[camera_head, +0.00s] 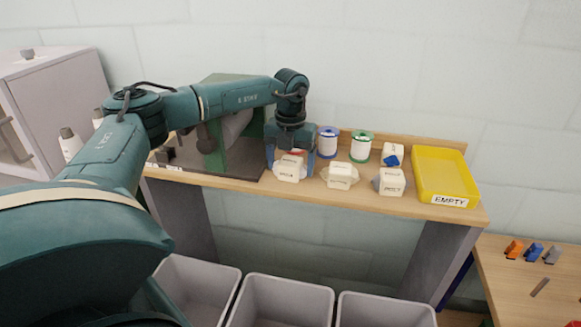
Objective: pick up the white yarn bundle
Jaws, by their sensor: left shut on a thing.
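My left gripper (290,160) reaches down to the shelf from above. Its two fingers stand on either side of a white labelled bundle (287,173), which I take as the white yarn bundle, and it is shut on it. The bundle is at the shelf surface; I cannot tell if it is clear of it. A red-orange patch (293,152) shows just behind it, mostly hidden by the gripper. Similar pale bundles lie to the right, one with cream ends (340,176) and one with a grey end (391,182). My right gripper is out of view.
A blue-rimmed spool (327,142), a green-rimmed spool (362,146) and a blue-marked bundle (392,154) stand behind. A yellow tray (462,158) marked EMPTY is at the right end. A green stand (218,145) is close left. Grey bins (285,290) stand below.

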